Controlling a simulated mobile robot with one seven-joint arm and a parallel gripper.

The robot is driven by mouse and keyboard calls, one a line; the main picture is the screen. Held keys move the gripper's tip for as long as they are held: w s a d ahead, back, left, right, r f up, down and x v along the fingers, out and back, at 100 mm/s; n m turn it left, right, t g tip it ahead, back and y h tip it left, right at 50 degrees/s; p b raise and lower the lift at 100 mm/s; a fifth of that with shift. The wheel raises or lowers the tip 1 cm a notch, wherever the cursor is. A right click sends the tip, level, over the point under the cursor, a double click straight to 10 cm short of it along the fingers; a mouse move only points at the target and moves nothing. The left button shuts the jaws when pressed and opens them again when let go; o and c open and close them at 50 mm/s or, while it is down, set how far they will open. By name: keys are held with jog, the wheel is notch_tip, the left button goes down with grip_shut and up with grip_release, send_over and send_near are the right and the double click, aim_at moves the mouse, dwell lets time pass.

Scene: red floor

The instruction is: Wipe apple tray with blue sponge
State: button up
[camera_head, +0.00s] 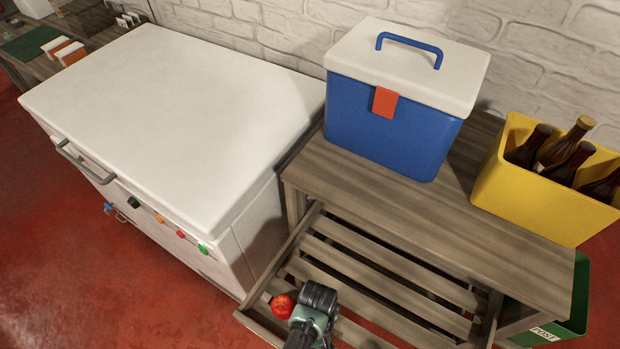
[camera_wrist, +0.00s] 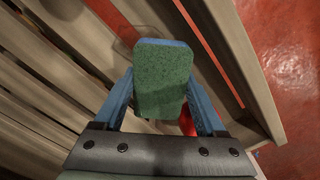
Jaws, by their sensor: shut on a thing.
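The apple tray (camera_head: 378,283) is a slatted wooden tray sticking out from under the table top. Its slats also show in the wrist view (camera_wrist: 40,85). A red apple (camera_head: 282,306) lies at its left side, beside my gripper in the head view. In the wrist view my gripper (camera_wrist: 162,98) is shut on the sponge (camera_wrist: 162,70), which has a green face and a blue edge. The gripper is over the tray; whether the sponge touches the slats I cannot tell. The sponge is hidden in the head view. A bit of red (camera_wrist: 187,122) shows behind the sponge.
A white chest (camera_head: 170,110) stands left of the tray. The wooden table (camera_head: 440,215) holds a blue cooler (camera_head: 380,130) and a yellow crate (camera_head: 535,205) of bottles. A green bin (camera_head: 580,300) is at the right. Red floor (camera_head: 60,260) is open at the left.

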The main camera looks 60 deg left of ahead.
notch_tip(320, 180, up, 4)
jog(key=shift+w+d+f+p, duration=0.1)
jog(key=shift+d+f+p, duration=0.05)
jog(key=shift+p, duration=0.95)
jog(key=shift+r+p, duration=1.75)
jog(key=shift+r, duration=0.15)
